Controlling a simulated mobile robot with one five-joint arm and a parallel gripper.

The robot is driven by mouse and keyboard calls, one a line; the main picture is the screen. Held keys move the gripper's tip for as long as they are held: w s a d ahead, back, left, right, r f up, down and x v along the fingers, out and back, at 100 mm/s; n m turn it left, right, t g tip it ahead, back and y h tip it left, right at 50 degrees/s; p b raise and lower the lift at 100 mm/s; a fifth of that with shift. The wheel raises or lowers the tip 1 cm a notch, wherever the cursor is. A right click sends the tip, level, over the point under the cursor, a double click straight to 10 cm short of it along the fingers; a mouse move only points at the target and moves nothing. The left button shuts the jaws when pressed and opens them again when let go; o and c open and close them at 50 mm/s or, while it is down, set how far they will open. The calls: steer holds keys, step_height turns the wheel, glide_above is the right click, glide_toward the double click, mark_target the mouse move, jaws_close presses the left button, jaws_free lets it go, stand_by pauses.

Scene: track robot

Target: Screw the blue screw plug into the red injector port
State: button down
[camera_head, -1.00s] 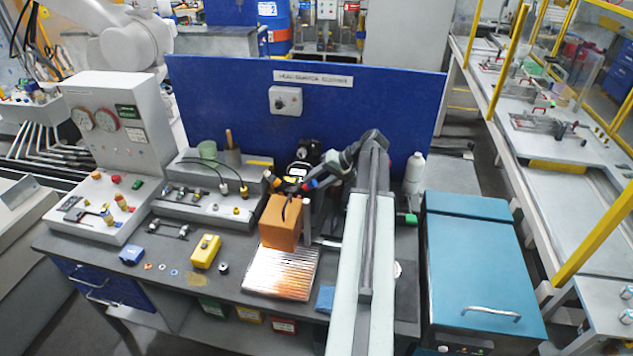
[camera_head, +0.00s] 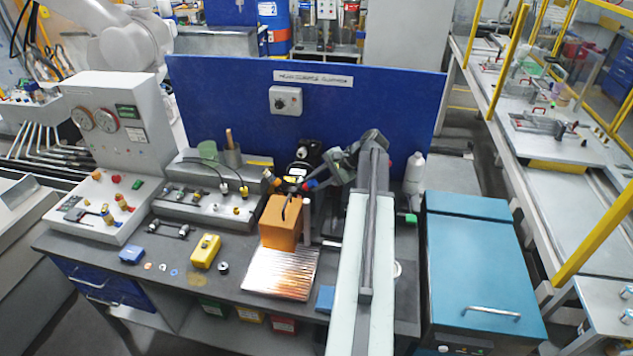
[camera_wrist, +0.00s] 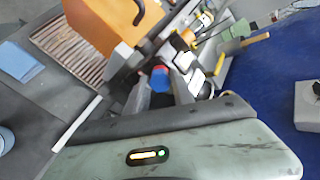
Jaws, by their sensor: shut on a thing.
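The blue screw plug (camera_wrist: 160,82) shows in the wrist view between the grey fingers of my gripper (camera_wrist: 163,92). The red injector port (camera_wrist: 160,68) lies directly beyond the plug, and the two look in line. I cannot tell how deep the plug sits in the port. In the head view the plug (camera_head: 312,184) is a small blue spot just right of the red port (camera_head: 304,187), behind the orange block. My gripper (camera_head: 318,182) reaches them from the right and is shut on the plug. My fingers partly hide the plug.
The orange block (camera_head: 281,222) stands close in front of the port, by a ribbed metal plate (camera_head: 281,274). A white bottle (camera_head: 414,174) stands right of my arm. A blue panel (camera_head: 230,115) rises behind. A yellow box (camera_head: 205,251) lies on the bench at left.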

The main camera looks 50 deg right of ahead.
steer(key=m, duration=0.3)
steer(key=c, duration=1)
jaws_free()
steer(key=shift+c, duration=0.2)
steer(key=p+v, duration=0.5)
steer(key=v, duration=0.2)
steer(key=shift+s+d+r, duration=0.2)
steer(key=shift+r, duration=0.1)
